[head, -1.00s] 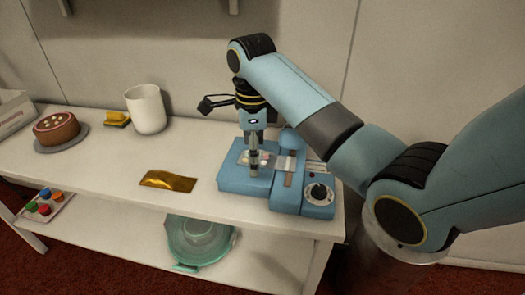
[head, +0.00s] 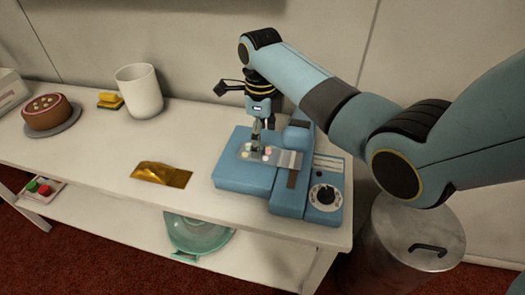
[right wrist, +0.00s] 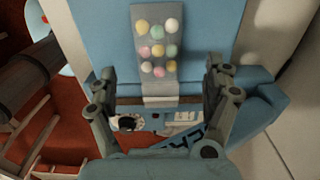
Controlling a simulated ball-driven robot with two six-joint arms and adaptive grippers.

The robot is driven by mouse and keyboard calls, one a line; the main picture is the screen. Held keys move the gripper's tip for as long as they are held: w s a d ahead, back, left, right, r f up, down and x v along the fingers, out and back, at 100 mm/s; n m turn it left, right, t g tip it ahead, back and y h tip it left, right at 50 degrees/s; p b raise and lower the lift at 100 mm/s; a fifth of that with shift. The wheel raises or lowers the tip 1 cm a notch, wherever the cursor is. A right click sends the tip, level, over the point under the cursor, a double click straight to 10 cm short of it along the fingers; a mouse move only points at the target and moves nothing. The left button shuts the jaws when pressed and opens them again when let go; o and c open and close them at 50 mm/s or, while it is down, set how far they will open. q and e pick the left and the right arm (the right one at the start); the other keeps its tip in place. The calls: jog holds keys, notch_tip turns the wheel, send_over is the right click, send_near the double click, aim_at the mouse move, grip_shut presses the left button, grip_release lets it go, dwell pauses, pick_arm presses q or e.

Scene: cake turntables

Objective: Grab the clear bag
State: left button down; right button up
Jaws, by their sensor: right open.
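The clear bag (head: 288,158) holds several pastel balls and lies flat on a blue machine (head: 232,178) with a dial. In the right wrist view the bag (right wrist: 157,50) runs up the middle, its balls in rows. My right gripper (head: 257,150) points down over the ball-filled part of the bag in the head view. In the right wrist view the gripper (right wrist: 162,70) is open, with one finger on each side of the bag. I cannot tell how far the fingertips are above the machine. My left gripper is out of view.
A gold packet (head: 161,174) lies left of the machine on the white table (head: 95,165). A white cup (head: 140,92), a yellow sponge (head: 110,100) and a cake (head: 46,112) stand farther left. A metal bin (head: 410,245) stands at the right. A greenish bowl (head: 197,235) is on the lower shelf.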

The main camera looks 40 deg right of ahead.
aim_at(262, 147)
jog(key=f, duration=0.3)
jog(key=shift+s+f, duration=0.2)
jog(key=shift+f, duration=0.1)
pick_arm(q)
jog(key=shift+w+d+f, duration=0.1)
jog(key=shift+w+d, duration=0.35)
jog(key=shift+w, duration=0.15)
pick_arm(e)
jog(key=c, duration=1.4)
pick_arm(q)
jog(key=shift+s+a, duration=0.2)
pick_arm(e)
jog(key=shift+r, duration=0.1)
